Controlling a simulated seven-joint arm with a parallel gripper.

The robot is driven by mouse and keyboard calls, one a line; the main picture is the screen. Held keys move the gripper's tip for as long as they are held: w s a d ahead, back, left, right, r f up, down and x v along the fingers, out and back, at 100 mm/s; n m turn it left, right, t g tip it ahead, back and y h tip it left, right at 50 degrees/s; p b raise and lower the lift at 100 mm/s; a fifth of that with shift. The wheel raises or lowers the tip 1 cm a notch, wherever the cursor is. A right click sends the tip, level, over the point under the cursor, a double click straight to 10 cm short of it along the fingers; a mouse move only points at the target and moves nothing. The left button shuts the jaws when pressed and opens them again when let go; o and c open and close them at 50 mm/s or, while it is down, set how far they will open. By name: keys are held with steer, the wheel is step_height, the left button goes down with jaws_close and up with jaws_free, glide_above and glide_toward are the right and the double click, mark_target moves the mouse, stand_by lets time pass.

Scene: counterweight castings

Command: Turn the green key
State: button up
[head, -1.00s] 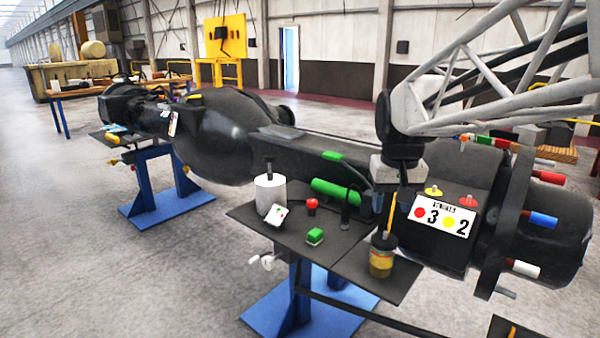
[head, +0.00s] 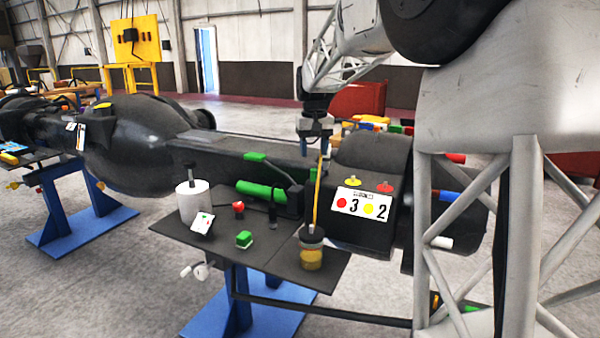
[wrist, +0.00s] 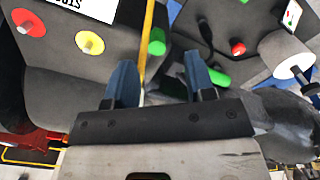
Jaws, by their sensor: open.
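The green key (wrist: 157,43) shows in the wrist view as a small round green knob with a paler stub, beside a thin yellow rod. It lies in line with a yellow key (wrist: 90,43) and a red key (wrist: 28,22). My gripper (head: 314,150) points down above the casting's left end. In the wrist view its blue fingers (wrist: 159,62) are apart and empty, with the green key beyond the gap between them.
The yellow rod (head: 319,190) stands in a jar (head: 311,248) and reaches close to my fingers. A green cylinder (head: 262,190) lies behind. A 3-2 plate (head: 361,203) faces forward.

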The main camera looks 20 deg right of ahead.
mark_target(314, 170)
steer(key=shift+w+d+f, duration=0.1)
steer(key=shift+w+d, duration=0.2)
steer(key=shift+w, duration=0.2)
steer(key=shift+w+d+f, duration=0.1)
steer(key=shift+w+d, duration=0.15)
steer(key=shift+w, duration=0.2)
steer(key=shift+f, duration=3.85)
jaws_close()
